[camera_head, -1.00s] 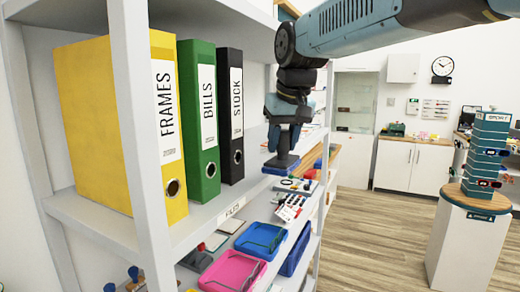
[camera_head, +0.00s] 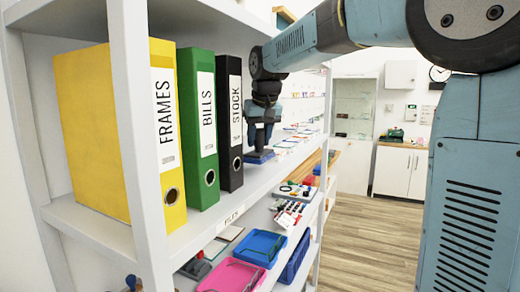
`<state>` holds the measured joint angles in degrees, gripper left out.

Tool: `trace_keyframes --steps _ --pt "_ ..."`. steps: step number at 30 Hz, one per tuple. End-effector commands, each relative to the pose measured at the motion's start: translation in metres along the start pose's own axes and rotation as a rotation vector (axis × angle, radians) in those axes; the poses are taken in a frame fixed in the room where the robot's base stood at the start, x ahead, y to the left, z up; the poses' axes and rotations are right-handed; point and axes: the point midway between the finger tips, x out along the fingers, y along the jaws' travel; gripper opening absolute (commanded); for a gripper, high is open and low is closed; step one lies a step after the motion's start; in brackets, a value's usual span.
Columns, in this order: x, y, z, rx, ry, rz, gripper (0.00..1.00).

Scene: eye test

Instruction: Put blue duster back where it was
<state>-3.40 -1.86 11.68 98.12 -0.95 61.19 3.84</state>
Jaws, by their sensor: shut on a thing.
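My gripper (camera_head: 261,132) points down over the upper shelf (camera_head: 258,186), just right of the black STOCK binder. It is shut on the blue duster (camera_head: 260,156), which has a flat blue base under a dark upper part. The duster is level, at or just above the shelf surface; I cannot tell whether it touches. My fingers hide part of its upper portion.
A yellow FRAMES binder (camera_head: 110,125), a green BILLS binder (camera_head: 197,125) and the black STOCK binder (camera_head: 230,120) stand upright left of my gripper. Blue (camera_head: 260,246) and pink (camera_head: 232,275) trays sit on the shelf below. Small items lie farther along the upper shelf.

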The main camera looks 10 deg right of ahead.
Motion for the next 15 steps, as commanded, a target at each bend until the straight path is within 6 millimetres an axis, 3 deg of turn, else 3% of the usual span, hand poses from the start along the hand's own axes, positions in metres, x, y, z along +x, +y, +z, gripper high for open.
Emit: trace_keyframes --steps 9,15 --pt "0.030 0.000 0.013 -0.001 -0.001 0.000 0.02" --pt "0.030 0.000 0.013 -0.001 0.000 0.000 0.02"
